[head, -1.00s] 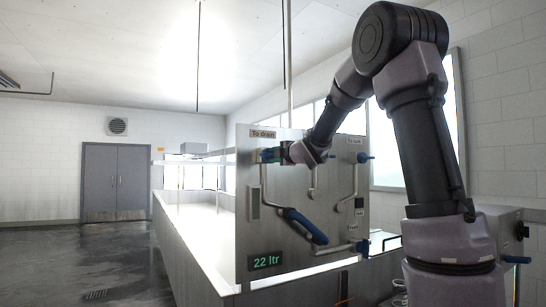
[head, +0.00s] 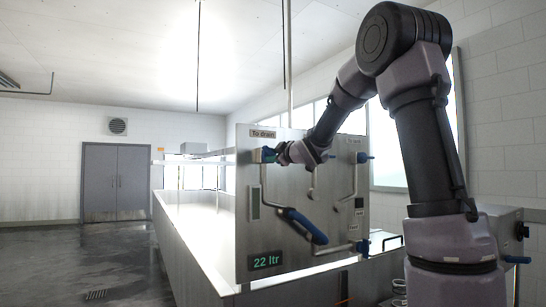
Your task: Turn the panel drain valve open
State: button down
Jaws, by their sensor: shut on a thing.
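The panel drain valve (head: 268,154) is at the top left of the upright steel panel (head: 279,180), under a "To drain" label (head: 263,133). It has a blue handle. My gripper (head: 279,154) is at this valve, coming from the right, and is shut on its handle. The fingers and wrist hide part of the handle, so its exact angle is hard to read.
A diagonal blue lever (head: 305,225) and pipes are on the panel below. Other blue valves sit at its upper right (head: 364,157) and lower right (head: 361,248). A display (head: 265,262) reads 22 ltr. A long vat (head: 194,240) stands behind; the floor at left is clear.

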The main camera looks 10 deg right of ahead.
jog(key=m, duration=0.5)
jog(key=shift+f+m, duration=0.1)
jog(key=shift+m, duration=2.3)
jog(key=c, duration=0.9)
grip_release()
jog(key=shift+o, duration=0.2)
jog(key=v, duration=1)
jog(key=shift+s, duration=0.4)
jog(key=shift+d, duration=0.15)
